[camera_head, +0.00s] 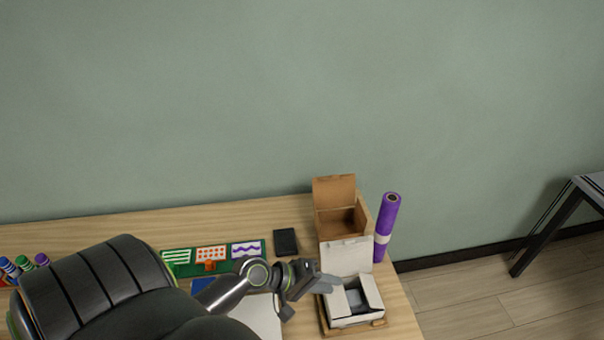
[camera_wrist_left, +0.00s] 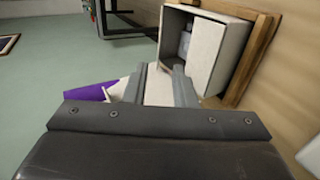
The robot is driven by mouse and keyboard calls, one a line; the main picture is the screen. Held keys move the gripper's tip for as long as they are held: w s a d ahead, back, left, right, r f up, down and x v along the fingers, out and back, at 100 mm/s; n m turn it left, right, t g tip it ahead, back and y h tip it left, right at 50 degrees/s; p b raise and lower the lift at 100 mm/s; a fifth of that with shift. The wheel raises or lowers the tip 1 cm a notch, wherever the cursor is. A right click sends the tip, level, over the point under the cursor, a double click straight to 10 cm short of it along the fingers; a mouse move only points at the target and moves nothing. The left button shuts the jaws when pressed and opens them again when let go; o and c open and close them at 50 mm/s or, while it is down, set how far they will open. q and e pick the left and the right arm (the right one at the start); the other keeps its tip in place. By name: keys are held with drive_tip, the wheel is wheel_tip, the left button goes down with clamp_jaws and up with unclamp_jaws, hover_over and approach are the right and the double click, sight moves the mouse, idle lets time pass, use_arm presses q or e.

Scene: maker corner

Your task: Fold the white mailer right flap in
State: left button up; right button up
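The white mailer (camera_head: 355,321) stands open at the front right of the table, its lid (camera_head: 345,257) raised at the back. Its right flap (camera_head: 373,291) and left flap (camera_head: 338,303) both stand up, with a grey item (camera_head: 355,299) between them. In the left wrist view the mailer (camera_wrist_left: 205,45) is at the upper right, beyond the fingertips. My left gripper (camera_head: 330,283) is at the mailer's left rear, near the lid and left flap. In the wrist view its fingers (camera_wrist_left: 160,68) are apart, with white card visible behind the gap; contact cannot be told. My right gripper is not in view.
A wooden tray (camera_head: 382,323) lies under the mailer. An open brown box (camera_head: 335,190) and a purple roll (camera_head: 386,225) stand behind it. A black object (camera_head: 285,242) and a green board (camera_head: 220,267) with patterned cards lie to the left. The table's right edge is close.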

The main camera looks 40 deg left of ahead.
use_arm(q)
drive_tip(key=v, duration=0.6)
drive_tip(key=shift+s+a+r+b, duration=0.2)
drive_tip(key=shift+s+r+b, duration=0.05)
drive_tip(key=shift+b, duration=0.15)
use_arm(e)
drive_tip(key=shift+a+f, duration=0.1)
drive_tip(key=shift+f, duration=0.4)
use_arm(q)
drive_tip(key=shift+c, duration=0.4)
